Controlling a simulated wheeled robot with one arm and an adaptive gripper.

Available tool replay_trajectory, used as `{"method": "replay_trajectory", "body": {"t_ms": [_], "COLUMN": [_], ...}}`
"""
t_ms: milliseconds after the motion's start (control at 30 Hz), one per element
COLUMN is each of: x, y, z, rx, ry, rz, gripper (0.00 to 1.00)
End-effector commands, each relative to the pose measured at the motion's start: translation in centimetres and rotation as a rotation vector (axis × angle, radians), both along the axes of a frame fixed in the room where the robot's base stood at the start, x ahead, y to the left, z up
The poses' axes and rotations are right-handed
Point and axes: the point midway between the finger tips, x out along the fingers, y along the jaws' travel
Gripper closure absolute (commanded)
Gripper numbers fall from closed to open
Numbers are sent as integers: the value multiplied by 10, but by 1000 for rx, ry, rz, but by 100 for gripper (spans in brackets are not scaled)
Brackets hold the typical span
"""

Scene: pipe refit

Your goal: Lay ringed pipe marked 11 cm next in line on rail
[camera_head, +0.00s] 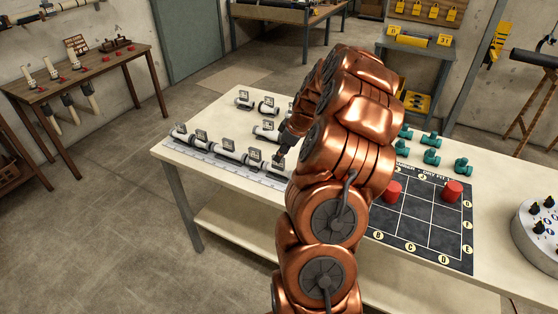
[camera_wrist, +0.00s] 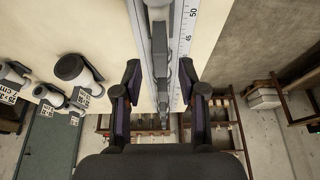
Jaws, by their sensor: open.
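The pale rail (camera_head: 205,160) runs along the table's left edge, with a line of tagged pipes (camera_head: 222,148) on it. The rail's scale (camera_wrist: 190,38) shows 45 and 50 in the wrist view. My gripper (camera_wrist: 160,67) is open over the rail. A grey pipe end and a dark tag seen edge-on (camera_wrist: 160,45) lie between its fingers, and the fingers stand apart from them. In the head view my gripper (camera_head: 288,145) is at the near end of the line, partly hidden by my arm. I cannot read an 11 cm mark on any pipe.
Loose tagged pipes (camera_head: 243,101) stand on the table behind the rail; one tag (camera_wrist: 10,97) appears to read 7 cm. To the right are teal fittings (camera_head: 431,158) and a dark grid mat (camera_head: 420,222) with red caps (camera_head: 452,191). A white round unit (camera_head: 538,228) stands far right.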

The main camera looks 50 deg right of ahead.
Motion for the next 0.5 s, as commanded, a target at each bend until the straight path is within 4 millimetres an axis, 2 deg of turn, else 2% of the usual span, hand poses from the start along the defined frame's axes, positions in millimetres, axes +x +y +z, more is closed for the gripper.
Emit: {"method": "replay_trajectory", "body": {"t_ms": [300, 500], "x": [-20, -28], "y": [-6, -9], "z": [50, 70], "rx": [-2, -2], "ry": [-3, -3], "rz": [-1, 0], "gripper": [59, 59]}}
